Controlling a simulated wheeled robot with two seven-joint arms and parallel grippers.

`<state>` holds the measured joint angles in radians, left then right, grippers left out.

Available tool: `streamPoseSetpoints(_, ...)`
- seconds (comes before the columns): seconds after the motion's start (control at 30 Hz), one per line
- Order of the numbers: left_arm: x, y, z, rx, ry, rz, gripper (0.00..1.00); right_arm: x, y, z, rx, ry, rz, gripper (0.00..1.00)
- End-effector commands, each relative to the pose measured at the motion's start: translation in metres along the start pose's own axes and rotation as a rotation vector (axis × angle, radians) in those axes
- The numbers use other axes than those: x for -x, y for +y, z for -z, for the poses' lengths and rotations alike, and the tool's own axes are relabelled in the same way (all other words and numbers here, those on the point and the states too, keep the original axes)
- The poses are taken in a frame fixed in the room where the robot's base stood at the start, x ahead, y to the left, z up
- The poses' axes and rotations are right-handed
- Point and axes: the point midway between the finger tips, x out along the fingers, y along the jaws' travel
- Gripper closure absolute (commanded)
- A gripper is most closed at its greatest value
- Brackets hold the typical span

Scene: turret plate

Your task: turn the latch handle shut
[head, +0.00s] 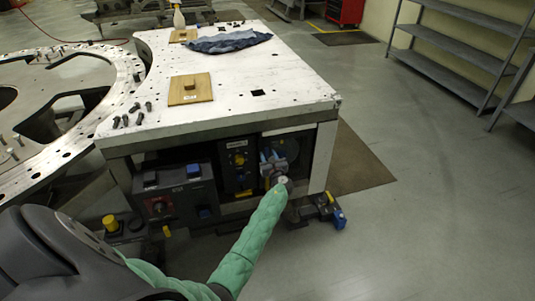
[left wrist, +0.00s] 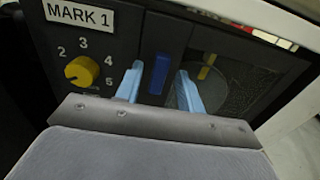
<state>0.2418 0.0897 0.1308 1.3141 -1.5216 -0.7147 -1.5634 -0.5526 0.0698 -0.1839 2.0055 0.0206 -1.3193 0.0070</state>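In the left wrist view a black panel carries an upright blue bar (left wrist: 158,73), which looks like the latch handle, though I cannot be sure. Right of it is a dark round disc (left wrist: 207,88) with a short yellow bar (left wrist: 208,66) near its top. My left gripper (left wrist: 158,82) is open, its light-blue fingers apart on either side of the blue bar in this picture. I cannot tell whether they touch anything. In the head view the left gripper (head: 271,160) is at the panel under the white table, hiding part of it. My right gripper is not in view.
A yellow knob (left wrist: 82,71) with numbers and a "MARK 1" label (left wrist: 79,14) are left of the fingers. The white tabletop (head: 260,70) overhangs the panel and holds bolts, wooden blocks and a blue cloth (head: 228,42). The floor (head: 420,170) at right is clear.

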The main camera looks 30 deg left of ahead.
Motion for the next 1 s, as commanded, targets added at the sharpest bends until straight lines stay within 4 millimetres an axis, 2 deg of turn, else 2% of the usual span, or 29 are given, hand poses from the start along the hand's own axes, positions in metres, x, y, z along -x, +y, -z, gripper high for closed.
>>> streamPoseSetpoints(0.17, -0.0115, 0.0001, -0.0006, -0.001, -0.001, 0.000, 0.62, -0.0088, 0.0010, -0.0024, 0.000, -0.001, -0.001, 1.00)
streamPoseSetpoints(0.43, -0.0128, 0.0003, 0.0001, 0.000, 0.000, 0.000, 0.62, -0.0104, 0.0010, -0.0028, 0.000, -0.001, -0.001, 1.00)
streamPoseSetpoints(0.47, -0.0128, 0.0003, 0.0001, 0.000, 0.000, 0.000, 0.64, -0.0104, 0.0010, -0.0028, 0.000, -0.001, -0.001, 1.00)
streamPoseSetpoints(0.6, -0.0127, 0.0003, 0.0001, 0.000, 0.000, 0.000, 0.91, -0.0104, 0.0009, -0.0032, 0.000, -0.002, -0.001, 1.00)
streamPoseSetpoints(0.67, -0.0126, 0.0003, 0.0002, 0.000, 0.000, 0.000, 1.00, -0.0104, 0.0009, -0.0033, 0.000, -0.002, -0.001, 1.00)
streamPoseSetpoints(1.0, -0.0125, 0.0004, 0.0019, 0.028, 0.000, 0.000, 1.00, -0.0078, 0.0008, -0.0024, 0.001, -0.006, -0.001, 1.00)
